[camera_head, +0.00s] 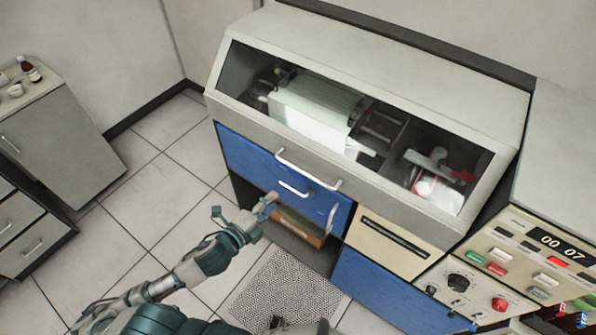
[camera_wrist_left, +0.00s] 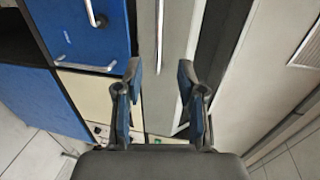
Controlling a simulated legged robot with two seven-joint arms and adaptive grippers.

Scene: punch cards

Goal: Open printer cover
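The printer is a large grey cabinet with a slanted cover (camera_head: 370,185) that is closed over its window. Through the window I see a white paper roll and a red-and-white part. A long pale handle (camera_head: 308,170) runs along the cover's lower front. My left gripper (camera_head: 243,206) is open and empty, in front of and below the handle's left end in the head view. In the left wrist view the gripper (camera_wrist_left: 159,68) has its fingers spread, and the long handle (camera_wrist_left: 160,35) lines up with the gap between them; I cannot tell how far off it is. My right gripper does not show.
Below the cover are blue panels (camera_head: 240,160) with smaller handles and an open recess holding a brown box (camera_head: 298,228). A control panel (camera_head: 510,265) with a display reading 00 07 stands at right. A grey cabinet (camera_head: 60,135) stands at left. Tiled floor lies between.

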